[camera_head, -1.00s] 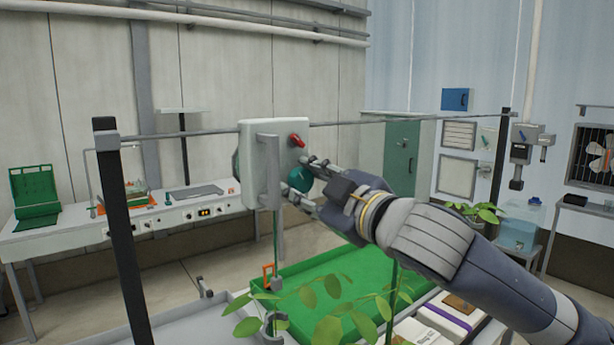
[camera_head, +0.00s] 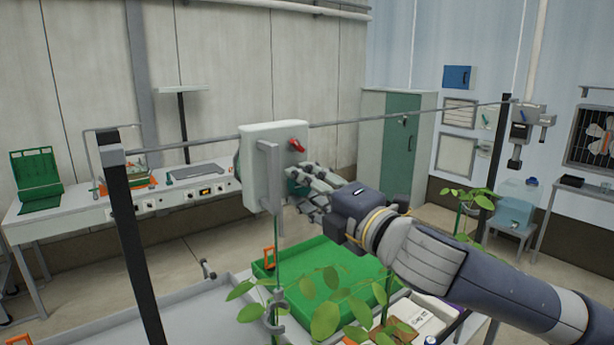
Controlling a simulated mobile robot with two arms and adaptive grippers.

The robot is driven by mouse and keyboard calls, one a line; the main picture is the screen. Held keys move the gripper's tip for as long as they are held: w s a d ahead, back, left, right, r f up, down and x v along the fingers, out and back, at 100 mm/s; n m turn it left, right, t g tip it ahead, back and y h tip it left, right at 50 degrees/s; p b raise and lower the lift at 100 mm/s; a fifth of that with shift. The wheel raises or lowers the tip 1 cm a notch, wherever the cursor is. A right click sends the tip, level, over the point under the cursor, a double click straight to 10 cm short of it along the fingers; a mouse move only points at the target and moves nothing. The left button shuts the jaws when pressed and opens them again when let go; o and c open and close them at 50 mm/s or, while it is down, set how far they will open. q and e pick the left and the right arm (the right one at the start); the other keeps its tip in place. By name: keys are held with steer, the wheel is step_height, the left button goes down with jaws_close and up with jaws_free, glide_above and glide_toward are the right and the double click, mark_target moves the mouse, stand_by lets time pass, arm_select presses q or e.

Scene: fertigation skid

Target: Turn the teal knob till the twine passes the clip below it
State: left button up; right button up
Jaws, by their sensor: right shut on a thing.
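The teal knob (camera_head: 292,186) is on the right face of a white box (camera_head: 271,134) hung on a rail, mostly hidden behind my right gripper (camera_head: 297,186). My right gripper is shut on the knob. Green twine (camera_head: 278,240) hangs from below the box down toward the plant. A grey clip (camera_head: 275,311) is low on the twine, partly among leaves. I cannot tell exactly where the twine's end lies against the clip. My left gripper is not in view.
A red lever (camera_head: 297,145) sits above the knob. The grey rail (camera_head: 400,115) runs between dark posts. Below are a green tray (camera_head: 325,262) and leafy plants (camera_head: 325,315). A bench (camera_head: 120,212) with instruments stands at the left.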

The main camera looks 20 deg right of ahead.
steer(key=shift+n+y+p, duration=0.3)
steer(key=shift+n+p, duration=1.2)
steer(key=shift+n, duration=2.4)
steer(key=shift+f, duration=0.1)
steer(key=o, duration=0.8)
steer(key=shift+d, duration=0.15)
steer(key=v, duration=0.7)
steer(key=shift+s, duration=0.2)
